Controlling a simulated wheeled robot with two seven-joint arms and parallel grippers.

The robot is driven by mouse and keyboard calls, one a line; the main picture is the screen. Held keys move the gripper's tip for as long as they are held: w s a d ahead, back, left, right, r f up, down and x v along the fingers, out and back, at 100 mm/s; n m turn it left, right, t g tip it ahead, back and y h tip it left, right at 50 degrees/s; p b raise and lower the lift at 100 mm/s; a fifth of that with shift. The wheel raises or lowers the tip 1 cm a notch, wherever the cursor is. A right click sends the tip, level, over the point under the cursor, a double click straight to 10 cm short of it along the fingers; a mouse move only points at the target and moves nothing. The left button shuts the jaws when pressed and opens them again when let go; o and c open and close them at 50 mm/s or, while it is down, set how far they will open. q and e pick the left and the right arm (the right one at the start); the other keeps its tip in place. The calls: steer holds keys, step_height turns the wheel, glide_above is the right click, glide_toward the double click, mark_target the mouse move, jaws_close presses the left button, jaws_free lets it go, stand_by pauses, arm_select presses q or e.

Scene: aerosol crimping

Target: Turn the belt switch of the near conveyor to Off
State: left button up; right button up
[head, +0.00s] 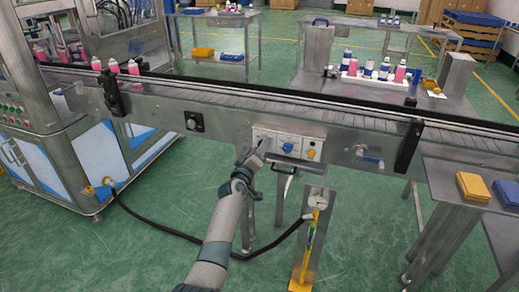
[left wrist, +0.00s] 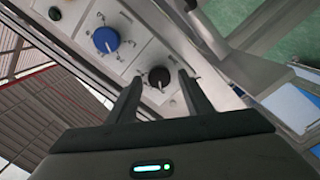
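The near conveyor (head: 230,97) has a light control panel on its front side. The panel carries a blue knob (head: 287,148) and a yellow-orange control (head: 311,154). A black knob (left wrist: 159,77) is clear in the left wrist view, with the blue knob (left wrist: 106,40) beside it. My left gripper (head: 262,146) is at the panel's left end and mostly hides the black knob in the head view. In the left wrist view my left gripper (left wrist: 160,82) has its fingers apart, one on each side of the black knob. Contact cannot be told. The labels are unreadable. My right gripper is not in view.
A separate black knob (head: 193,121) sits left of the panel. A handle (head: 285,175) is below it. A stand with a yellow lever (head: 311,235) is on the floor near my arm. A side table (head: 445,190) with a yellow box (head: 473,186) is at right.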

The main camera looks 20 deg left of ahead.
arm_select(q)
steer(key=shift+s, duration=0.1)
steer(key=s, duration=1.7)
steer(key=shift+a, duration=0.3)
steer(key=shift+s, duration=0.1)
